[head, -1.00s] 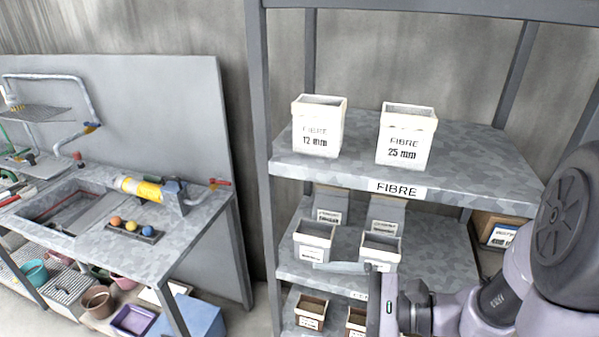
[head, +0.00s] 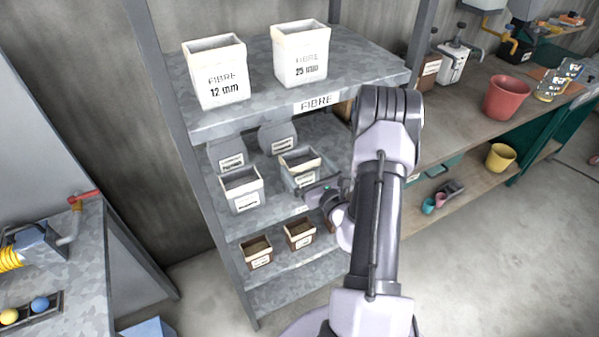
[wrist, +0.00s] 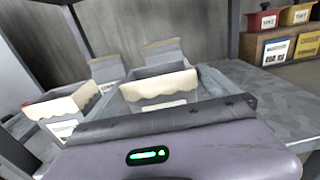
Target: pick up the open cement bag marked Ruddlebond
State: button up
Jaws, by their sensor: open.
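Two open, pale-topped bags stand at the front of the middle shelf: a left bag (head: 241,190) and a right bag (head: 300,162). Their labels are too small or blurred to read, so I cannot tell which says Ruddlebond. My gripper (head: 304,182) is open at the right bag, its body in front of that bag. In the wrist view the right bag (wrist: 160,84) stands upright just beyond my gripper, with greyish fingers seeming to lie along both its sides. Its lower front is hidden by my gripper. The left bag (wrist: 62,110) is beside it, apart.
Closed grey sacks (head: 228,155) stand behind the open bags. White fibre boxes (head: 217,75) are on the shelf above, small brown open bags (head: 257,250) on the shelf below. A grey rack post (head: 190,150) stands at left. A workbench (head: 470,115) lies to the right.

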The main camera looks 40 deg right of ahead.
aim_at(296, 153)
jog(key=x, duration=0.6)
jog(key=shift+w+a, duration=0.1)
jog(key=shift+w, duration=0.15)
jog(key=c, duration=1.8)
jog(key=shift+r, duration=0.15)
jog(key=shift+r+p, duration=0.5)
jog(key=shift+r, duration=1.15)
jog(key=s+d, duration=0.3)
jog(key=s, duration=0.4)
jog(key=s+d+r, duration=0.1)
jog(key=s+d, duration=0.2)
jog(key=s, duration=0.4)
jog(key=shift+s+d+r+p, duration=0.2)
jog(key=shift+s+p, duration=0.2)
jog(key=shift+p, duration=0.05)
